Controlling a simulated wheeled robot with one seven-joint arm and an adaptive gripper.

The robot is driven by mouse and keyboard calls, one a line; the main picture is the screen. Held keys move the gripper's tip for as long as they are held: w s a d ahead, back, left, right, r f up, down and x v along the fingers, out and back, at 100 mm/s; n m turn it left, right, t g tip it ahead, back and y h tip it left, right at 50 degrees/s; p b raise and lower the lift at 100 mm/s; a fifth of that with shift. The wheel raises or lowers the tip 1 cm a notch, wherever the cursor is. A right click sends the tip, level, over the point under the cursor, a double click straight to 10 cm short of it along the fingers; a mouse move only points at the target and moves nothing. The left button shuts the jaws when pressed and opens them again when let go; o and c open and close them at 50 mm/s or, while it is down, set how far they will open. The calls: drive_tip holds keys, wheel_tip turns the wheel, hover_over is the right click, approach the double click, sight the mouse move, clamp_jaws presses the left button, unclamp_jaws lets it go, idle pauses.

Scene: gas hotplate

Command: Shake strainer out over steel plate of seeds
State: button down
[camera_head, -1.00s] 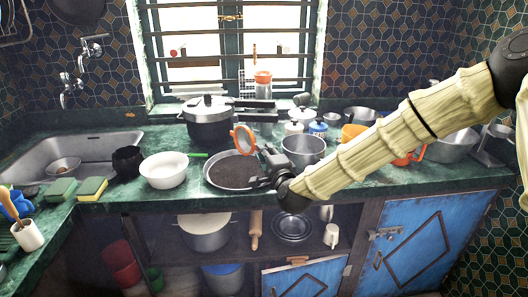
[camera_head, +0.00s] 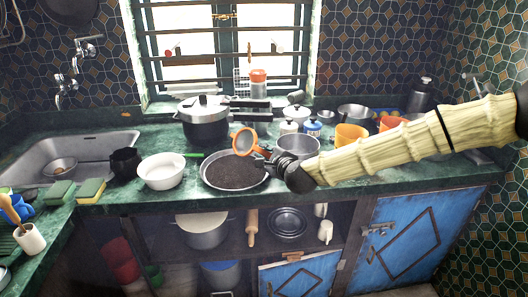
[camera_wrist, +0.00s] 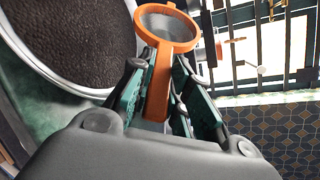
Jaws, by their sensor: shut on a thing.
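An orange strainer (camera_head: 244,142) with a grey mesh is held up above the far edge of the steel plate. My gripper (camera_head: 264,160) is shut on its handle. In the wrist view, the orange handle (camera_wrist: 160,85) lies between the fingers of my gripper (camera_wrist: 160,95), and the mesh (camera_wrist: 167,24) is tilted and faces the camera. The steel plate (camera_head: 204,180) sits on the green counter, full of dark seeds (camera_head: 235,173). In the wrist view, the plate's pale rim (camera_wrist: 48,72) and the seeds (camera_wrist: 80,35) show at the upper left. I cannot tell whether any seeds are in the mesh.
A white bowl (camera_head: 162,172) stands left of the plate, and a steel pot (camera_head: 298,147) stands close on the right. A pressure cooker (camera_head: 205,122) is behind. Cups and jars crowd the back right. The counter's front edge runs just before the plate.

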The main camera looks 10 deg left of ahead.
drive_tip(key=m, duration=0.1)
drive_tip(key=m+g+p, duration=0.1)
drive_tip(key=w+m+g, duration=0.1)
drive_tip(key=shift+d+f+y+p, duration=0.25)
drive_tip(key=shift+d+y+p, duration=0.05)
drive_tip(key=shift+d+y, duration=0.1)
drive_tip(key=m+g, duration=0.1)
drive_tip(key=f+m+g+y, duration=0.1)
drive_tip(key=m+p, duration=0.1)
drive_tip(key=m, duration=0.1)
drive_tip(key=shift+w+d+f+g, duration=0.1)
drive_tip(key=shift+w+f+g, duration=0.15)
drive_tip(key=shift+f+g, duration=0.15)
